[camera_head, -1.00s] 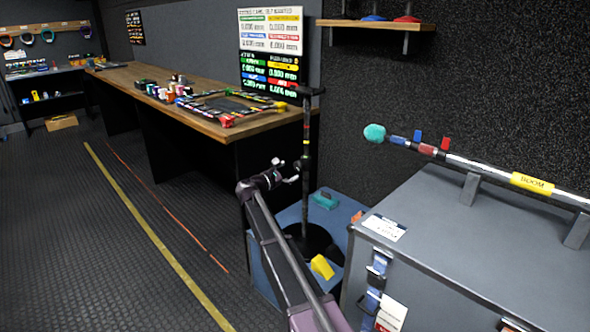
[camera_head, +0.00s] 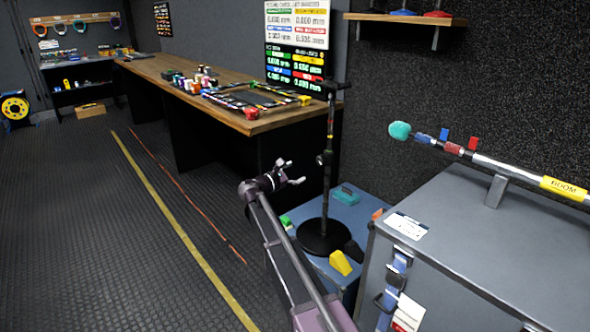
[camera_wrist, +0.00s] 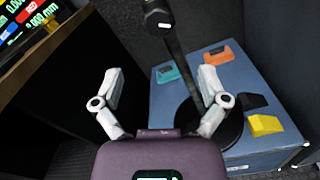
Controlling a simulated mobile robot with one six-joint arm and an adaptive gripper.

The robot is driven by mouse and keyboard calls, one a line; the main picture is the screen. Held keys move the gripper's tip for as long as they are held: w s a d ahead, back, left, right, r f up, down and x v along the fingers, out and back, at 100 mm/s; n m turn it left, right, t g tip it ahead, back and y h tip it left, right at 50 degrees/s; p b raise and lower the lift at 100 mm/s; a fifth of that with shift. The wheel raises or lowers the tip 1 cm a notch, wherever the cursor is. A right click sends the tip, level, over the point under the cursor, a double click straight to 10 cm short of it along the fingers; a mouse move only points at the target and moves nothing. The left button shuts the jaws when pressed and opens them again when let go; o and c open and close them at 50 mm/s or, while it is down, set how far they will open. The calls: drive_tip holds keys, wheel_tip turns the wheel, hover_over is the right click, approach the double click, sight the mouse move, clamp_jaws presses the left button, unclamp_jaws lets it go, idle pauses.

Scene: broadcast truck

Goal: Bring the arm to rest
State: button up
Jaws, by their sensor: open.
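My gripper (camera_head: 293,174) is at the end of my raised arm, left of the black microphone stand in the head view. Its two fingers are apart with nothing between them. In the wrist view my gripper (camera_wrist: 160,88) also shows open and empty. The black stand (camera_head: 328,150) stands upright on a blue case; in the wrist view its pole (camera_wrist: 185,65) rises just beyond the right finger. I cannot tell whether finger and pole touch.
The blue case (camera_head: 363,213) carries a yellow wedge (camera_head: 341,262) and a teal item (camera_head: 346,195). A wooden workbench (camera_head: 235,118) is behind. A grey case (camera_head: 490,265) at right bears a boom pole (camera_head: 510,170). The floor (camera_head: 90,230) at left is clear.

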drive_tip(key=s+d+f+m+g+y, duration=0.35)
drive_tip(key=s+d+f+m, duration=0.2)
drive_tip(key=s, duration=0.35)
drive_tip(key=s+d+f+m+g+y, duration=0.2)
drive_tip(key=s+d+f+m+g, duration=0.25)
drive_tip(key=s+d+f, duration=0.35)
drive_tip(key=s+a+f+m+g+y, duration=0.15)
drive_tip(key=s+m+y, duration=0.35)
drive_tip(key=s, duration=0.6)
drive_tip(key=s+a+f+m+g+y, duration=0.1)
drive_tip(key=s+a+f+m+y, duration=0.2)
drive_tip(key=s+m, duration=0.5)
wheel_tip(320, 180, up, 29)
drive_tip(key=s+n+y+p, duration=0.1)
drive_tip(key=n+p, duration=0.1)
drive_tip(key=p, duration=2.7)
drive_tip(key=shift+s+d+r+p, duration=0.15)
drive_tip(key=shift+s+d+p, duration=0.2)
drive_tip(key=shift+s+p, duration=0.05)
